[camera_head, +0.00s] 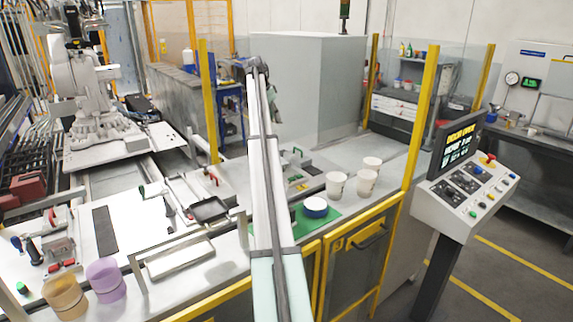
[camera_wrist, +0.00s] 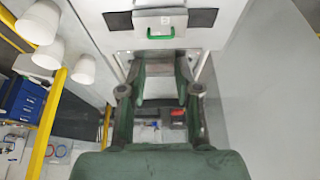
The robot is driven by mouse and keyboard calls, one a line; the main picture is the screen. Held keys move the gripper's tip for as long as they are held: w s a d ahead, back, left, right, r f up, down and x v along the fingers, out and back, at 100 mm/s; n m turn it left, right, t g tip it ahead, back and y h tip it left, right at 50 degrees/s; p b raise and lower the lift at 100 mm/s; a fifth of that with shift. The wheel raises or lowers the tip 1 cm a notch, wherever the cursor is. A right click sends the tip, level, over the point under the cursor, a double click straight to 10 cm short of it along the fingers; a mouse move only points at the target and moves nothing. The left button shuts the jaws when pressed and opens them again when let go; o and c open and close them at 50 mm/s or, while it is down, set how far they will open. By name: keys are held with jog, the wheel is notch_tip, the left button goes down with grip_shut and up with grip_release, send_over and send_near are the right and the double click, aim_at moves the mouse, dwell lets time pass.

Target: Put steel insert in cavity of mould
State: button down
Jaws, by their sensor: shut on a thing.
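My gripper (camera_wrist: 160,92) shows in the wrist view with its two dark green fingers spaced apart. It is shut on a pale grey piece (camera_wrist: 160,88), which looks like the steel insert; its outline is hard to make out. A grey block with a green handle (camera_wrist: 160,21) and a letter on its face lies beyond the fingertips at the top of the wrist view, apart from them. It may be the mould; no cavity can be made out. In the head view, my arm rises through the middle and the gripper at its far end is small and partly hidden.
A fixture with red handles (camera_head: 55,242), a purple cup (camera_head: 105,280) and a tan cup (camera_head: 66,298) stand left. Yellow posts (camera_head: 421,110) edge the bench.

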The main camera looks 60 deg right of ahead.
notch_tip(320, 180, down, 20)
jog(key=p, duration=0.3)
jog(key=shift+d+p, duration=0.1)
jog(key=shift+p, duration=0.25)
jog(key=shift+f, duration=0.1)
jog(key=c, duration=0.8)
grip_release()
jog(key=b+v, duration=0.3)
jog(key=v, duration=0.9)
jog(key=shift+r+b, duration=0.25)
jog(key=shift+b, duration=0.15)
jog(key=shift+d, duration=0.1)
